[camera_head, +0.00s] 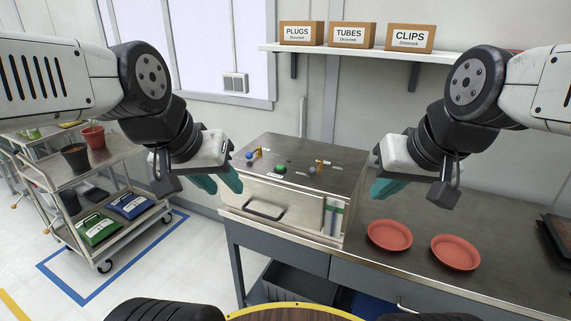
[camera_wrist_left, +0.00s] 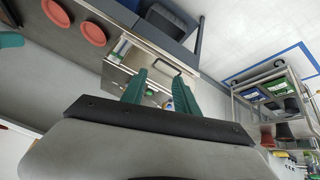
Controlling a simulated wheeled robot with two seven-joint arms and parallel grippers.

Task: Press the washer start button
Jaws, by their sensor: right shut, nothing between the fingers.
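The steel box that looks like the washer (camera_head: 300,205) stands on the counter, with a drawer handle (camera_head: 264,213) on its front. A round green button (camera_head: 281,169) sits on its top panel, near a blue knob (camera_head: 250,155) and small orange-yellow parts. My left gripper (camera_head: 219,183) is open and empty, left of the box and apart from the button. Its teal fingers (camera_wrist_left: 160,88) stand apart in the left wrist view, with the box behind them. My right gripper (camera_head: 381,188) is shut and empty, right of the box above the counter.
Two terracotta saucers (camera_head: 390,235) (camera_head: 456,252) lie on the counter (camera_head: 400,285) right of the box. A shelf (camera_head: 370,54) with labelled cartons hangs behind. A cart (camera_head: 112,222) with pots and a green and a blue case stands at left.

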